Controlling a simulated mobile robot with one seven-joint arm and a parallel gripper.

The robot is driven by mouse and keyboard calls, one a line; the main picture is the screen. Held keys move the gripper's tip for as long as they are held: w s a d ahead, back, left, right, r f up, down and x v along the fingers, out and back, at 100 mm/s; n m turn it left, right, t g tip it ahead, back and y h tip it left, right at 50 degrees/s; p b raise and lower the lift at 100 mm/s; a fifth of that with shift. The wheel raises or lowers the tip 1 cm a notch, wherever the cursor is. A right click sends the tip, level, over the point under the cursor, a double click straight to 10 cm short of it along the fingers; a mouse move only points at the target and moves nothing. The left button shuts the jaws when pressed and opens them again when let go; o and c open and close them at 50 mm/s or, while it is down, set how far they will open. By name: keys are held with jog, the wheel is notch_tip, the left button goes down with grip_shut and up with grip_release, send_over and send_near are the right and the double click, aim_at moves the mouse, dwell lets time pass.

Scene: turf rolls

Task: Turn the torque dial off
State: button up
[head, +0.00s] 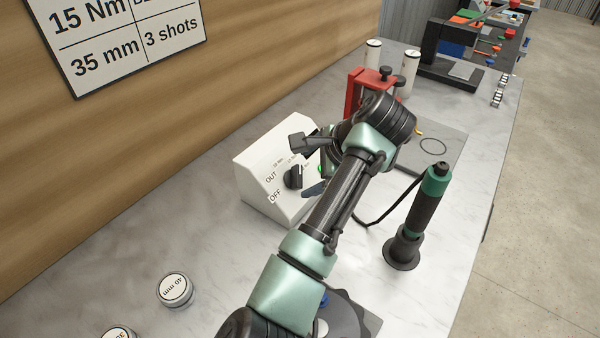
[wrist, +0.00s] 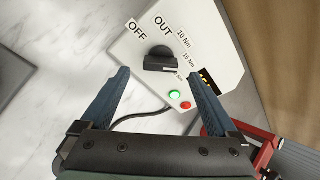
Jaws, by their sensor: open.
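The torque dial is a black knob (wrist: 159,59) on the sloped face of a white control box (head: 262,160); it also shows in the head view (head: 293,177). Labels OFF (wrist: 137,33), OUT, 10 Nm and 15 Nm curve around it, with a smaller, partly hidden label beyond. The knob's bar lies with a pale mark at its right end in the wrist view, away from OFF. My gripper (wrist: 159,78) is open and empty, with its blue fingers on either side of the knob in that view.
A lit green button (wrist: 174,93) and a red button (wrist: 186,105) sit below the dial. A black and green screwdriver (head: 426,205) stands in a holder to the right, its cable running past the box. A red fixture (head: 358,90) stands behind.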

aim_at(299, 176)
jog(key=shift+x, duration=2.3)
jog(key=shift+c, duration=0.2)
jog(key=c, duration=1.3)
jog(key=shift+c, duration=0.2)
